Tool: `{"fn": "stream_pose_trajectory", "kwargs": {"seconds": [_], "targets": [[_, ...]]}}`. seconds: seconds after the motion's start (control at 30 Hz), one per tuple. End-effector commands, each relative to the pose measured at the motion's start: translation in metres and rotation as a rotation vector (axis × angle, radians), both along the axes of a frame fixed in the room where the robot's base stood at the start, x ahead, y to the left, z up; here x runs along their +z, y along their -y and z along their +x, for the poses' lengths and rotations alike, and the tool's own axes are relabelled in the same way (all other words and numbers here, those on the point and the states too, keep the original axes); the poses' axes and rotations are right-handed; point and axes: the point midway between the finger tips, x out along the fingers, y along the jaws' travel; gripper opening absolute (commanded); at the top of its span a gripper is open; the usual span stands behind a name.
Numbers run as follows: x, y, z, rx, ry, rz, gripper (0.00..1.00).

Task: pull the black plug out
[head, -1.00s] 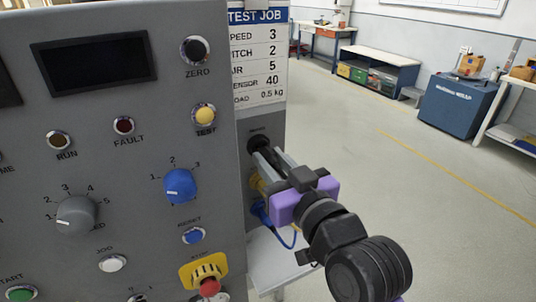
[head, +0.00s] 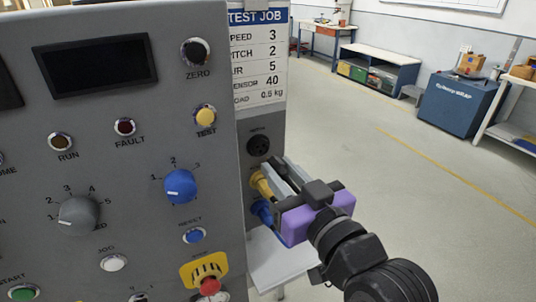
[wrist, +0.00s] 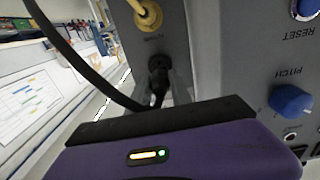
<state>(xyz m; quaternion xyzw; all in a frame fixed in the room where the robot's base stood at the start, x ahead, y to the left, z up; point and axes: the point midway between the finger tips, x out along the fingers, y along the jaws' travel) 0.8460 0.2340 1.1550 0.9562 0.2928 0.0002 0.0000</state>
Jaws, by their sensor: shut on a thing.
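My gripper (head: 276,174) is shut on the black plug (wrist: 158,94), off to the right of the machine's side panel. In the head view the fingers mostly hide the plug. The round black socket (head: 259,145) on that panel is uncovered, with its holes showing, and the plug looks clear of it. In the wrist view the socket (wrist: 158,63) lies just beyond the plug. A black cable (wrist: 68,48) curves from the upper left down to the plug.
A yellow plug (head: 262,184) and a blue plug (head: 263,212) sit in the panel below the black socket, close to my fingers. A pale shelf (head: 268,262) is below. Open floor (head: 420,190) lies to the right.

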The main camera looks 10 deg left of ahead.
Motion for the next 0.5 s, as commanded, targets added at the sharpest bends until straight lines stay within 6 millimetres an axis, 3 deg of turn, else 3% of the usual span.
{"fn": "stream_pose_trajectory", "kwargs": {"seconds": [0.5], "targets": [[0.0004, 0.0076, -0.0113, 0.000, 0.001, 0.001, 0.00]]}}
